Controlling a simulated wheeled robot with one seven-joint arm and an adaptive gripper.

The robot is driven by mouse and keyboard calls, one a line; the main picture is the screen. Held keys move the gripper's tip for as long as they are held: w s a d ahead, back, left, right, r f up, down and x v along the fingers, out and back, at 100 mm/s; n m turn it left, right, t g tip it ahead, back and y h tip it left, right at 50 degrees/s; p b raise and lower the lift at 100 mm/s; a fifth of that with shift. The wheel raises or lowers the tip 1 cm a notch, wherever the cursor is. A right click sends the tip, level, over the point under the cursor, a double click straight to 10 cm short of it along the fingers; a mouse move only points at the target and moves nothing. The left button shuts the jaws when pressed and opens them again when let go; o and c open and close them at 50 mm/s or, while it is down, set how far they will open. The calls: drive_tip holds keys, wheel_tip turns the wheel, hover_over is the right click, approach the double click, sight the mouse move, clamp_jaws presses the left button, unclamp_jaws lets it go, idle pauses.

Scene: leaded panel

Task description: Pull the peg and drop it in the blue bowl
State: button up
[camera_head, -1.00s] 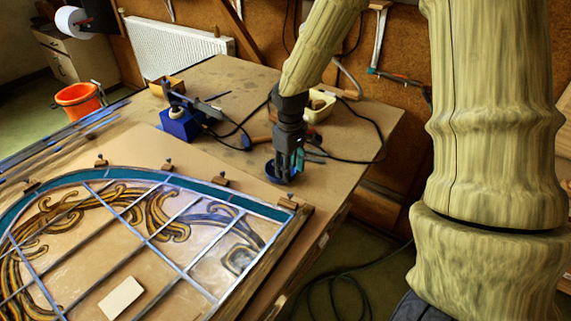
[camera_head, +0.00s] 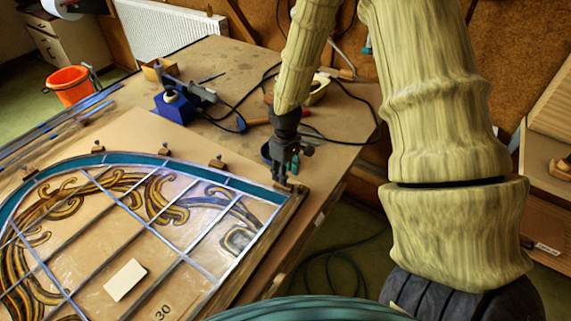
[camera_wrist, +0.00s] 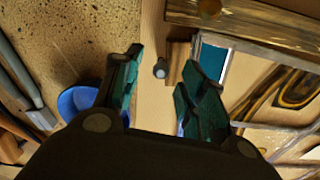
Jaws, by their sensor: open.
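A small grey peg (camera_wrist: 160,70) shows between the fingertips, beside a wooden block (camera_wrist: 178,60) at the panel's corner. I cannot tell how far the peg is below the fingertips, and no finger visibly touches it. The blue bowl (camera_head: 265,152) stands on the table just behind my gripper and is partly hidden by it. In the wrist view the bowl (camera_wrist: 72,103) is left of the left finger, partly covered.
More wooden blocks with pegs (camera_head: 217,162) line the panel's curved edge. A white card (camera_head: 125,280) lies on the panel.

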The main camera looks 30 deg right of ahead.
drive_tip(key=shift+f, duration=0.5)
clamp_jaws()
drive_tip(key=shift+r+p, duration=1.6)
drive_tip(key=shift+r, duration=0.2)
idle(0.6)
drive_tip(key=shift+r+p, duration=2)
drive_tip(key=shift+r, duration=0.5)
